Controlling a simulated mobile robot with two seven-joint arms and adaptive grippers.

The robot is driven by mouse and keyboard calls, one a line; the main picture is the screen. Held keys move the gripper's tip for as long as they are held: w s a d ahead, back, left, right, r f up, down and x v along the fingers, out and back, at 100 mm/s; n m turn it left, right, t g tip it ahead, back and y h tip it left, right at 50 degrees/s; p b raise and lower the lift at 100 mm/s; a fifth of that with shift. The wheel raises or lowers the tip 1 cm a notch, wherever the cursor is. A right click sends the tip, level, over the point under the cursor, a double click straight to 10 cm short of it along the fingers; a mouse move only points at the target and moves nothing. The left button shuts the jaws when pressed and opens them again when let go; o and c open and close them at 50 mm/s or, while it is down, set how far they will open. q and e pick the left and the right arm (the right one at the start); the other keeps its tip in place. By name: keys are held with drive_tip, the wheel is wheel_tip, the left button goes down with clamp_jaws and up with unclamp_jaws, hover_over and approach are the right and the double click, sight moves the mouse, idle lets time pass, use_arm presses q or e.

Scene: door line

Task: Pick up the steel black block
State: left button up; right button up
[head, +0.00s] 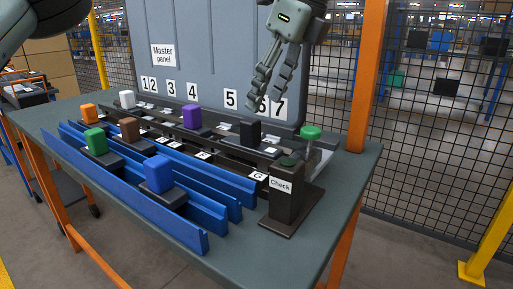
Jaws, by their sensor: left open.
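The black block (250,132) stands upright on a dark low base in the back row of the table, toward the right end. My left gripper (265,114) points down from the top, with its two fingers apart and nothing between them. In the picture its fingertips are just above and right of the black block, in front of the numbered panel; I cannot tell how far apart in depth they are. The fingers cover part of the panel's number 6. My right gripper is not in view.
A dark "Check" post (287,196) and a green knob (310,133) stand to the right. The grey master panel (205,60) rises behind.

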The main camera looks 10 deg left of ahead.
sight(254, 121)
use_arm(q)
drive_tip(key=x, duration=0.7)
drive_tip(key=shift+s+a+f, duration=0.15)
drive_tip(key=shift+s+a, duration=0.1)
drive_tip(key=shift+s, duration=0.15)
drive_tip(key=shift+c, duration=0.2)
clamp_jaws()
